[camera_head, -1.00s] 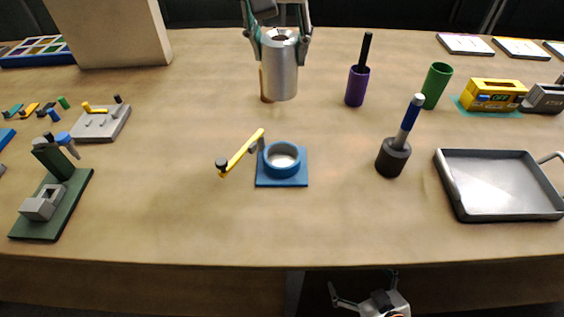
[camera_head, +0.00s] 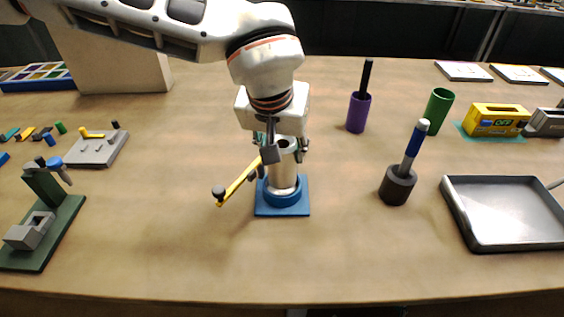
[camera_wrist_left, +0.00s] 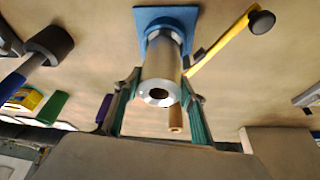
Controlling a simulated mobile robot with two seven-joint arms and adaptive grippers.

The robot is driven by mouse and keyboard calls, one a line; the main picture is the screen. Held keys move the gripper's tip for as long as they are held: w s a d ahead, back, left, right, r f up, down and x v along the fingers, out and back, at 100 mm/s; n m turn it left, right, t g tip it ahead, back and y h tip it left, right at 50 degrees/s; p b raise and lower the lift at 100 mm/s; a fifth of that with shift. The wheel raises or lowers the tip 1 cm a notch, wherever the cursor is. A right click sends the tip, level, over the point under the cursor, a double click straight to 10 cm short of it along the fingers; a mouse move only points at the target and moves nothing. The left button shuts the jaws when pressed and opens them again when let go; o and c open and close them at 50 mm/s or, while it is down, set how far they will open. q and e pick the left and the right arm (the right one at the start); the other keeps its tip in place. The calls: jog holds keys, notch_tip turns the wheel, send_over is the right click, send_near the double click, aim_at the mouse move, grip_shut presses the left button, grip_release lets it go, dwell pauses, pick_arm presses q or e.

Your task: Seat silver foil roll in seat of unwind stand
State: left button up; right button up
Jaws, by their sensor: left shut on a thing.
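The silver foil roll (camera_head: 284,178) stands upright, its lower end at the blue ring of the unwind stand (camera_head: 297,209). The wrist view also shows the roll (camera_wrist_left: 161,70), its open end towards the camera, and the stand's blue base (camera_wrist_left: 190,15). I cannot tell whether the roll is fully down in the ring. My left gripper (camera_head: 281,146) is shut on the roll's upper part, one finger on each side (camera_wrist_left: 160,88). The stand's yellow arm (camera_head: 238,184) with a dark knob points out to the left, clear of the roll. My right gripper is not in view.
A brown roll (camera_wrist_left: 175,119) stands behind the silver one. A dark holder with a blue-handled tool (camera_head: 397,186) and a grey tray (camera_head: 457,222) are to the right. A purple cup (camera_head: 357,113) stands behind. A green fixture (camera_head: 62,222) is at left. The front table is clear.

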aim_at(282, 164)
pick_arm(q)
notch_tip(282, 164, down, 3)
jog(key=shift+f, duration=0.35)
jog(key=shift+f, duration=0.2)
jog(key=o, duration=1.3)
jog(key=shift+c, duration=0.2)
jog(key=shift+r, duration=0.1)
